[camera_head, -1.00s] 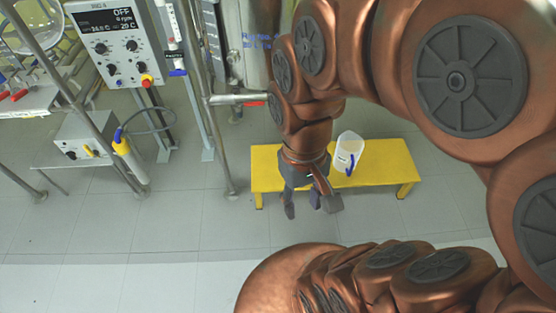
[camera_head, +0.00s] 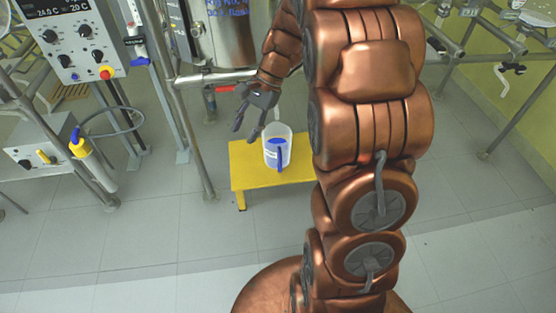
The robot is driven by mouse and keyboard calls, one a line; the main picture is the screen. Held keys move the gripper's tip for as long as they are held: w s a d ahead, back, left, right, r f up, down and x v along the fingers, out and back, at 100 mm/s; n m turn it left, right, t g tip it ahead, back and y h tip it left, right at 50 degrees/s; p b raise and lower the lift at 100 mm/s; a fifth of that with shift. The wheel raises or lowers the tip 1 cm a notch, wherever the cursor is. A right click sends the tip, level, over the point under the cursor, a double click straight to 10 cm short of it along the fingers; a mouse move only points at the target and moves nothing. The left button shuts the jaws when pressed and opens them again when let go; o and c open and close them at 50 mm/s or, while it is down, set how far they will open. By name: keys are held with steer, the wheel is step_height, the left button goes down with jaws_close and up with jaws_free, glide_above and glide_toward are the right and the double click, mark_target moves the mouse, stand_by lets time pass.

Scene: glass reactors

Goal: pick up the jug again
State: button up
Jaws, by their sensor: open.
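The jug (camera_head: 287,147) is translucent white with a blue handle, and it stands upright on a low yellow bench (camera_head: 246,169). The handle faces the camera. My gripper (camera_head: 250,125) is open, with its dark fingers spread, at the upper left of the jug in the picture. Nothing shows between the fingers. I cannot tell whether a finger touches the jug's rim. My copper arm hides the right end of the bench.
A steel post (camera_head: 185,130) rises left of the bench. A metal vessel (camera_head: 230,35) is behind. The tiled floor in front is clear.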

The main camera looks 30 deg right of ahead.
steer(key=w+d+f+m+t+y+b, duration=0.1)
steer(key=w+d+f+m+t+b, duration=0.35)
steer(key=d+f, duration=0.6)
steer(key=w+d+f+m+t+y+b, duration=0.2)
steer(key=w+d+f+m+b, duration=0.35)
steer(key=f, duration=0.75)
steer(key=w+d+f+m+t+y+b, duration=0.1)
steer(key=w+d+f+m+t+b, duration=0.2)
steer(key=w+d+f+b, duration=0.55)
steer(key=shift+g, duration=0.25)
steer(key=shift+w+a+f+b, duration=0.25)
steer(key=shift+f+b, duration=0.25)
steer(key=shift+f, duration=0.5)
steer(key=shift+w+a+f+b, duration=0.2)
steer(key=shift+w+f+b, duration=0.25)
steer(key=shift+f, duration=0.5)
steer(key=shift+w+a+f+b, duration=0.2)
steer(key=shift+f+b, duration=0.4)
steer(key=shift+f, duration=0.4)
jaws_close()
